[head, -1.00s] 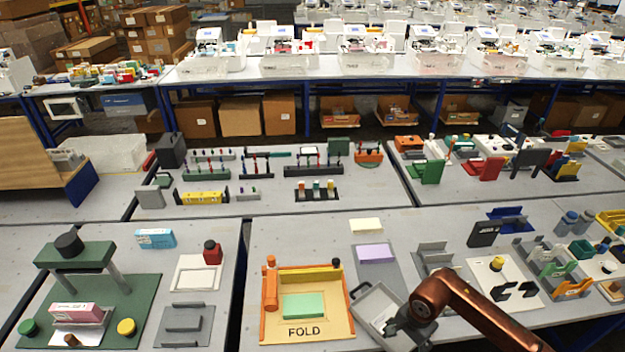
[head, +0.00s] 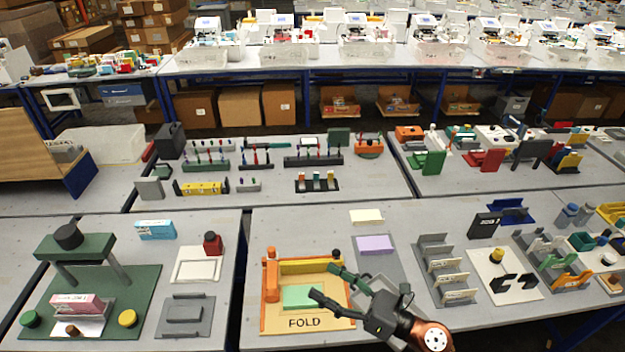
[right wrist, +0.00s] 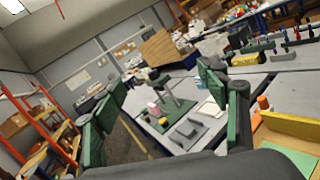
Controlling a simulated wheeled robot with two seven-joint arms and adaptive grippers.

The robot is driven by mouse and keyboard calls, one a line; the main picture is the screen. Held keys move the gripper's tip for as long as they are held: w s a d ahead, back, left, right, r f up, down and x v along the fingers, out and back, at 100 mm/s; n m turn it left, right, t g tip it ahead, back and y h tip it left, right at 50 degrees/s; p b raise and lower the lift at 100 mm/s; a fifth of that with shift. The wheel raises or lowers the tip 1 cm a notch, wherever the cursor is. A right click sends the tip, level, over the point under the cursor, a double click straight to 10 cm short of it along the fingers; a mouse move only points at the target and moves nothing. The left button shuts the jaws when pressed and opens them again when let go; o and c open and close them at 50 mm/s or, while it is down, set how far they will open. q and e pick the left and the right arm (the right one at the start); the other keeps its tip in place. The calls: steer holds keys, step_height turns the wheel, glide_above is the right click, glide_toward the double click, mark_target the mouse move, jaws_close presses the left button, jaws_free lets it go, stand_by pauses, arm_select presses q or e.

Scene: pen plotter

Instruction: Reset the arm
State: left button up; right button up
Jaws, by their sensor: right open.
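My right gripper (head: 327,282) is open and empty. In the head view its arm comes in from the bottom, and its green-padded fingers point left over the right side of the orange FOLD station (head: 352,322). A mint-green piece (head: 299,296) lies flat on that station, close to the fingertips in the picture; I cannot tell the height between them. In the right wrist view the two green fingers stand wide apart (right wrist: 158,80) with nothing between them. My left gripper is in no view.
Right of the gripper stand a grey slotted rack (head: 440,262) and a white board with black pieces (head: 503,275). Behind it are a purple card (head: 375,244) and a cream card (head: 366,216). A green press stand (head: 75,247) is at the left. A gap separates the front tables.

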steer(key=w+d+r+m+t+h, duration=0.1)
steer(key=w+d+m+t+h, duration=0.3)
steer(key=d+m, duration=0.5)
steer(key=w+d+m+t+h, duration=0.3)
steer(key=d+m+t+h, duration=0.4)
steer(key=m, duration=0.4)
steer(key=s+d+f+m+g+h, duration=0.3)
steer(key=d+f+m+h, duration=0.2)
steer(key=d+f+m, duration=0.3)
steer(key=s+d+f+m+g+h, duration=0.2)
steer(key=d+f+m+g+h, duration=0.15)
steer(key=d+f+m, duration=0.5)
steer(key=s+f+m+g+y, duration=0.2)
steer(key=s+f+m+g, duration=0.75)
steer(key=s+f, duration=1.25)
steer(key=s+a+f+n+g+b, duration=0.1)
steer(key=s+f, duration=0.1)
steer(key=f, duration=1.3)
steer(key=s+a+f+n+g+b, duration=0.1)
steer(key=s+f, duration=0.1)
steer(key=f, duration=1.3)
steer(key=s+f+g, duration=0.1)
steer(key=s+f, duration=1.6)
steer(key=shift+s+n+g+b, duration=0.3)
steer(key=shift+s, duration=0.05)
steer(key=shift+a, duration=0.1)
